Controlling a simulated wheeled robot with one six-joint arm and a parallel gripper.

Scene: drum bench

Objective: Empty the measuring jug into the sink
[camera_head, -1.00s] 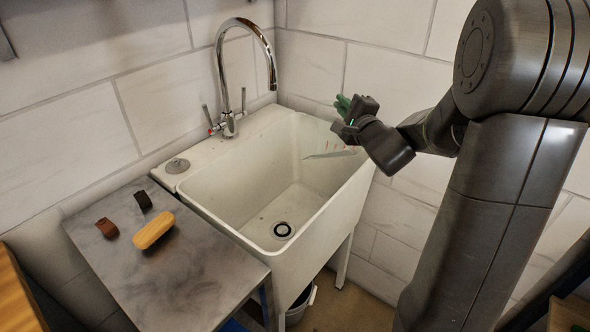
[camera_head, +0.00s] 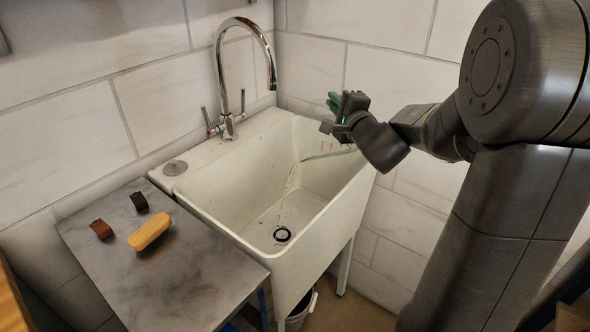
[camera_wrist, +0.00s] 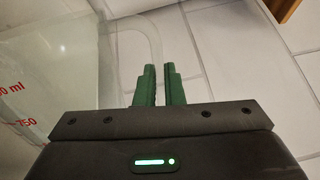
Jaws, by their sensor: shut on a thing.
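The clear measuring jug (camera_head: 326,147) is tipped over the sink, its far parts hard to see against the white wall. Red marks on its wall show in the wrist view (camera_wrist: 32,100). A thin clear stream (camera_head: 289,181) runs from it down into the white sink (camera_head: 262,208), towards the drain (camera_head: 283,234). My gripper (camera_head: 335,101) is above the sink's right side. In the wrist view its green fingers (camera_wrist: 158,86) are close together on the jug's clear handle (camera_wrist: 152,38).
A chrome tap (camera_head: 228,80) arches over the sink's back left. A grey side table (camera_head: 190,285) at left holds a wooden brush (camera_head: 150,231), a brown block (camera_head: 101,229) and a black block (camera_head: 139,202). A grey bucket (camera_head: 300,312) stands below the sink.

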